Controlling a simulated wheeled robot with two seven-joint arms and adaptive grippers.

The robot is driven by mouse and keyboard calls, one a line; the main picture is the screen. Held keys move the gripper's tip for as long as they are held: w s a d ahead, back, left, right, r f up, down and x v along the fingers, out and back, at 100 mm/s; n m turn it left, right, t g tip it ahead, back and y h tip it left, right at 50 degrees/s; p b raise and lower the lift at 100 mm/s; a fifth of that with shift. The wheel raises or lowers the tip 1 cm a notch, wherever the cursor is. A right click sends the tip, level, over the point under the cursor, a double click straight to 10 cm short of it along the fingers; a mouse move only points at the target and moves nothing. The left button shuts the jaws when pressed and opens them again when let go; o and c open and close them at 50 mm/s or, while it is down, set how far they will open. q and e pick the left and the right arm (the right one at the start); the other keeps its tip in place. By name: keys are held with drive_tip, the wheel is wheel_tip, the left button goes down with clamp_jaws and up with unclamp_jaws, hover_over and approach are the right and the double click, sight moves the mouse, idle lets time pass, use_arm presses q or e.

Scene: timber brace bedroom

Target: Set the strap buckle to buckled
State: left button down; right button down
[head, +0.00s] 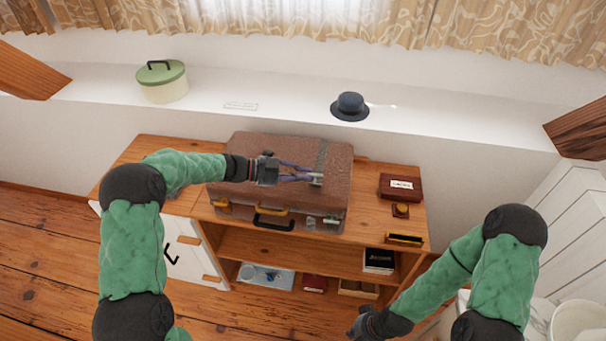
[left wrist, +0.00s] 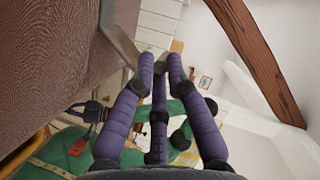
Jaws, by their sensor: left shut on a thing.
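A brown suitcase (head: 240,150) lies on top of the wooden cabinet. A grey strap (head: 321,155) runs over the right part of its lid. My left gripper (head: 314,178) reaches across the lid from the left, and its purple fingers are shut at the strap, on what looks like the strap buckle. The fingertips hide most of the buckle. In the left wrist view, the fingertips (left wrist: 164,66) meet beside a grey strap piece (left wrist: 118,32) standing out from the suitcase side (left wrist: 45,70). My right gripper (head: 362,324) is low at the bottom, away from the suitcase; its fingers are unclear.
A dark red box (head: 400,187) and a small brown-and-gold item (head: 400,210) sit right of the suitcase on the cabinet top (head: 375,225). A green-lidded round box (head: 163,82) and a dark blue hat (head: 350,106) stand on the white ledge behind. The cabinet's lower shelves hold several items.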

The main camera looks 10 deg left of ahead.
use_arm(q)
drive_tip(key=s+f+m+b, duration=0.1)
drive_tip(key=b, duration=0.1)
drive_tip(key=s+m+t+b, duration=0.1)
drive_tip(key=m+b, duration=0.1)
drive_tip(key=b, duration=0.1)
drive_tip(key=shift+s+a+f+h, duration=0.1)
drive_tip(key=shift+s+f+h, duration=0.05)
drive_tip(key=shift+f+h, duration=0.25)
drive_tip(key=shift+s+f+m+t+b, duration=0.1)
drive_tip(key=shift+s+m+t+b, duration=0.2)
drive_tip(key=shift+m+t+b, duration=0.45)
drive_tip(key=shift+g, duration=0.45)
